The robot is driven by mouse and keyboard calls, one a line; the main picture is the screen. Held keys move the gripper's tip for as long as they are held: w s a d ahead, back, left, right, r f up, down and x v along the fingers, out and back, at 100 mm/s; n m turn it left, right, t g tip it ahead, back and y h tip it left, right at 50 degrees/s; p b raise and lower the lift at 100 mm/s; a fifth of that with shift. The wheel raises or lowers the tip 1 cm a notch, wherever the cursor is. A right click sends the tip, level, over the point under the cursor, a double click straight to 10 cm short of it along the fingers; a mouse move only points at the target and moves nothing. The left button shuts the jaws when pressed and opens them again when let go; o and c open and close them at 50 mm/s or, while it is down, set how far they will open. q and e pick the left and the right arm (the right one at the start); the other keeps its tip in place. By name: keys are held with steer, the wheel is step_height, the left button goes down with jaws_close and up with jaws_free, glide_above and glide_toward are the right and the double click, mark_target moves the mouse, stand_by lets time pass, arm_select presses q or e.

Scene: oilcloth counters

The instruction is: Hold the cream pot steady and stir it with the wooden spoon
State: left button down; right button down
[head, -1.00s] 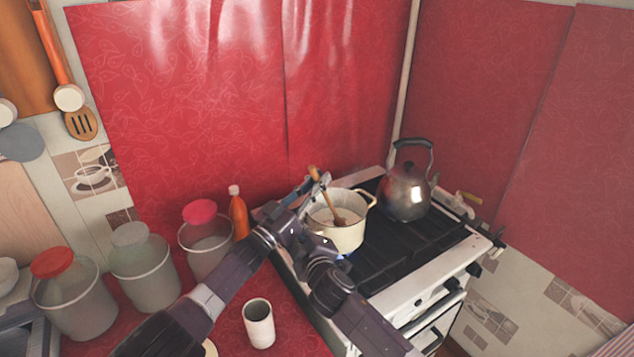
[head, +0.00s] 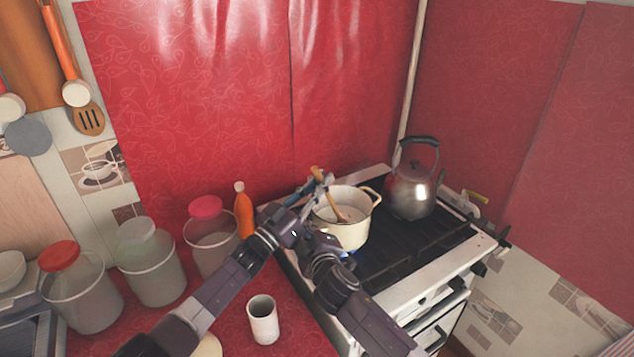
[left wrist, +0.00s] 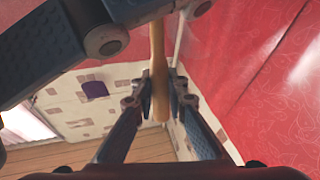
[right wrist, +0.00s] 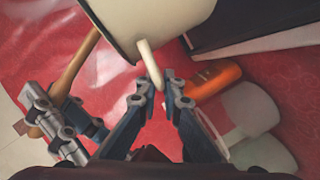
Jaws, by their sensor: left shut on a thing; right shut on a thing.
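The cream pot (head: 345,233) stands upright on the stove's front left burner. The wooden spoon (head: 319,176) leans in it, handle up and to the left, bowl end inside the pot. My left gripper (head: 323,184) is shut on the spoon's handle above the pot's far left rim; the handle (left wrist: 158,75) shows between its fingers (left wrist: 160,98) in the left wrist view. My right gripper (right wrist: 162,88) is shut on the pot's side handle (right wrist: 149,60) in the right wrist view. In the head view my forearms mostly hide that grip.
A metal kettle (head: 412,192) stands behind right on the stove (head: 460,249). Left on the red counter are an orange bottle (head: 243,213), several lidded jars (head: 152,273) and a white cup (head: 263,322). Red oilcloth (head: 210,110) covers the wall behind.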

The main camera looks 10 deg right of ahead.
arm_select(q)
steer(key=shift+w+d, duration=0.55)
steer(key=shift+w, duration=0.1)
steer(key=shift+w+a, duration=0.1)
steer(key=shift+a, duration=0.7)
steer(key=shift+s+d, duration=0.2)
steer(key=shift+s, duration=0.7)
steer(key=shift+w+d, duration=0.6)
steer(key=shift+w, duration=0.2)
steer(key=shift+a, duration=0.1)
